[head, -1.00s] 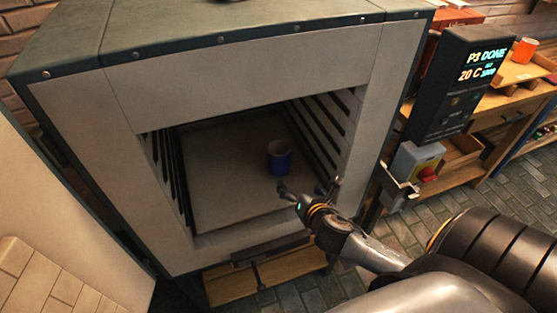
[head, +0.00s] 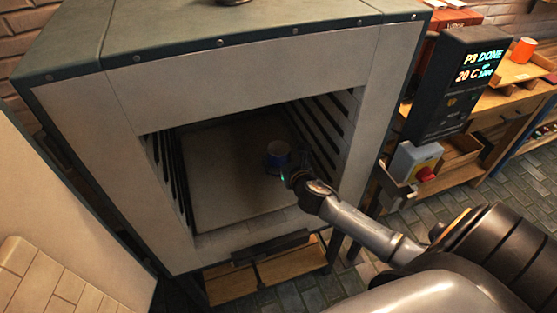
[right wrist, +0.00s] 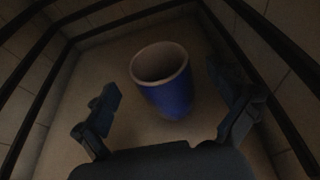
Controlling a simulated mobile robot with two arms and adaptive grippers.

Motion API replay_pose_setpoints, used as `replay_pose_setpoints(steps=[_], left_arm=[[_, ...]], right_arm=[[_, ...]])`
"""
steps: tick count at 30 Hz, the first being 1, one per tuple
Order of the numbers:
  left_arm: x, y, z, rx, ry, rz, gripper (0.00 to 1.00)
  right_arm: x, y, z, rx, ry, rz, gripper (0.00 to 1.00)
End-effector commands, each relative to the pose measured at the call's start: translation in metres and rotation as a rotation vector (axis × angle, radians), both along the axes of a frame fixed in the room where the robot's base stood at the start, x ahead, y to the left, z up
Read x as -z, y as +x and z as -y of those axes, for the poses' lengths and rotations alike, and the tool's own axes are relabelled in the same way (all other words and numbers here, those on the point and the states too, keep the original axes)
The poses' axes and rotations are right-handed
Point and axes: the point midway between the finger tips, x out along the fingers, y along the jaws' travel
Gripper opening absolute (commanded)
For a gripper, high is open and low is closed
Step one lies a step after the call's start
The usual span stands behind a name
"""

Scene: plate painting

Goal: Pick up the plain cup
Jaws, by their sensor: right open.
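A blue cup (head: 277,153) with a pale inside stands upright on the shelf (head: 215,190) inside the open kiln. No pattern shows on it. My right gripper (head: 284,172) has reached into the kiln and is at the cup's near side, covering its lower right part in the head view. In the right wrist view the cup (right wrist: 164,88) stands ahead, between the two spread fingers of the open, empty gripper (right wrist: 167,100). Whether a finger touches it I cannot tell. My left gripper is not in view.
The kiln's side walls carry dark ribs (head: 318,130) close to my right arm. The kiln frame (head: 240,90) surrounds the opening. A control box (head: 455,85) hangs at its right. An orange cup (head: 524,50) stands on a wooden board at the far right.

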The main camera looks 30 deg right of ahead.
Motion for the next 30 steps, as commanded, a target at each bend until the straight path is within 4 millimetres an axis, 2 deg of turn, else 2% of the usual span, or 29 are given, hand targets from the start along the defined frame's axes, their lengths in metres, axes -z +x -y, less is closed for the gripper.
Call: replay_pose_setpoints(steps=[3,7,16,26,30], left_arm=[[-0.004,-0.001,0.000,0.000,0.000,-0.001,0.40],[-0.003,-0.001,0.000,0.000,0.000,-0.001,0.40],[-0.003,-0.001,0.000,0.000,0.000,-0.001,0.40],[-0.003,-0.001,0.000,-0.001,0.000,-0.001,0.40],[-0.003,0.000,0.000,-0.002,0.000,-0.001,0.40]], right_arm=[[0.003,0.018,0.004,0.002,0.003,0.002,0.96],[0.008,0.031,0.007,0.002,0.002,0.002,0.96],[0.010,0.034,0.008,0.000,0.001,0.000,0.96],[0.010,0.034,0.008,0.000,0.001,0.000,0.28],[0.009,0.034,0.008,0.000,0.000,0.002,0.26]])
